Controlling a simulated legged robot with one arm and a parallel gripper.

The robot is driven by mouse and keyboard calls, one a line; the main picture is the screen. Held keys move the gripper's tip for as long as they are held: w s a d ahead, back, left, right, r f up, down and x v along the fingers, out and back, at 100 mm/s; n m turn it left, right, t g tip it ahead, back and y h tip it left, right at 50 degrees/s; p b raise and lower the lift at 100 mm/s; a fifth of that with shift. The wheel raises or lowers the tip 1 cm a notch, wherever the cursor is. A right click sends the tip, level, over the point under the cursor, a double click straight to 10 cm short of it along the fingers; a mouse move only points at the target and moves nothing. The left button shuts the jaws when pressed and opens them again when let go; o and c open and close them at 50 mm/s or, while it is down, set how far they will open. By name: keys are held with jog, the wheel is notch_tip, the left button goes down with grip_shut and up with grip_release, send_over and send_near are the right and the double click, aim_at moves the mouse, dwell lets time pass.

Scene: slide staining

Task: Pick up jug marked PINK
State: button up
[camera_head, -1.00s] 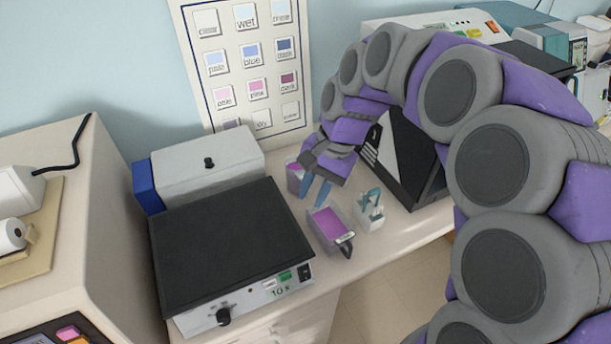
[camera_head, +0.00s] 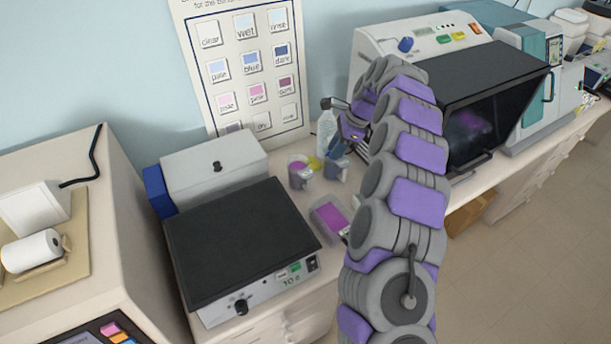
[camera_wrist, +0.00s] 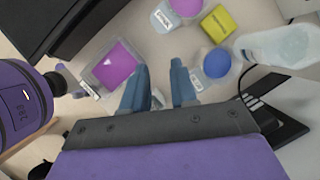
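My gripper (camera_wrist: 159,72) is open and empty, its two blue-grey fingers apart over the bench. A clear jug with pink liquid (camera_wrist: 184,6) stands beyond the fingertips at the wrist view's top edge; in the head view the pink jug (camera_head: 299,176) is by the slide warmer's back corner. It has a white label, too small to read. A jug with blue liquid (camera_wrist: 215,64) is close beside the right finger; I cannot tell whether they touch. A tray of pink liquid (camera_wrist: 114,66) lies left of the fingers.
A yellow block (camera_wrist: 218,22) sits between the jugs. A clear bottle (camera_wrist: 280,46) stands right of them. A black-topped warmer (camera_head: 240,240) is at left, a dark-fronted machine (camera_head: 490,100) at right. A colour chart (camera_head: 245,75) hangs behind.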

aim_at(301, 177)
jog(key=b+x, duration=0.3)
jog(key=x, duration=1.4)
jog(key=shift+w+a+f, duration=0.15)
jog(key=shift+a+f, duration=0.05)
jog(key=shift+f, duration=0.2)
jog(key=shift+r, duration=0.1)
grip_shut()
